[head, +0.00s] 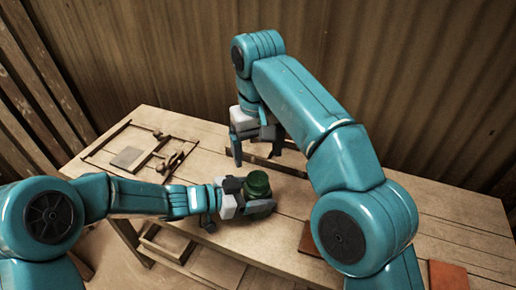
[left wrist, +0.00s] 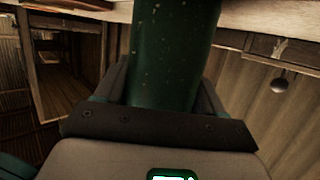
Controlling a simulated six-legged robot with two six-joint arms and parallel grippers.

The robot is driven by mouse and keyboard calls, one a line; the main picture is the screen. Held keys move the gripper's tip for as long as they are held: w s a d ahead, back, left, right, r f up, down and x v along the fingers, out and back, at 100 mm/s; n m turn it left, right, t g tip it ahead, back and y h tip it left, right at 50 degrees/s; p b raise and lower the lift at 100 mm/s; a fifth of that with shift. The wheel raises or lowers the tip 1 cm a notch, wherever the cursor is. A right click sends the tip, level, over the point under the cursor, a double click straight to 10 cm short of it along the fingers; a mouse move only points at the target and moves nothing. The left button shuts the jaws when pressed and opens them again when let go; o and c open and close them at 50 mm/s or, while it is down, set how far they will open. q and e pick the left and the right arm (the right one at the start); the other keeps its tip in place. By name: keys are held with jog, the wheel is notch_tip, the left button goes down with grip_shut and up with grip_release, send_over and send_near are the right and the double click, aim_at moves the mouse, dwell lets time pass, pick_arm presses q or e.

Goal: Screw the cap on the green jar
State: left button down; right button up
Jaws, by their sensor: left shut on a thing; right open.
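The green jar (head: 257,182) stands upright over the front middle of the workbench. My left gripper (head: 256,200) is shut on it from the left. In the left wrist view the jar (left wrist: 172,55) fills the space between the fingers as a dark green, speckled cylinder. My right gripper (head: 256,146) is open, with its fingers pointing down, behind and above the jar. I see nothing between its fingers. I cannot make out the cap separately in either view.
The wooden workbench (head: 380,215) has free room to the right of the jar. A wooden frame with a board (head: 127,157) lies at the left. Reddish tiles (head: 309,240) lie at the right front. A plank wall (head: 160,60) rises behind the bench.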

pick_arm(q)
jog(key=shift+c, duration=0.2)
grip_release()
jog(key=p+v, duration=0.1)
jog(key=v, duration=1.5)
jog(key=shift+s+p, duration=0.15)
jog(key=shift+p, duration=0.25)
pick_arm(e)
jog(key=shift+r, duration=0.9)
pick_arm(q)
jog(key=shift+a+r, duration=0.1)
jog(key=shift+a, duration=0.05)
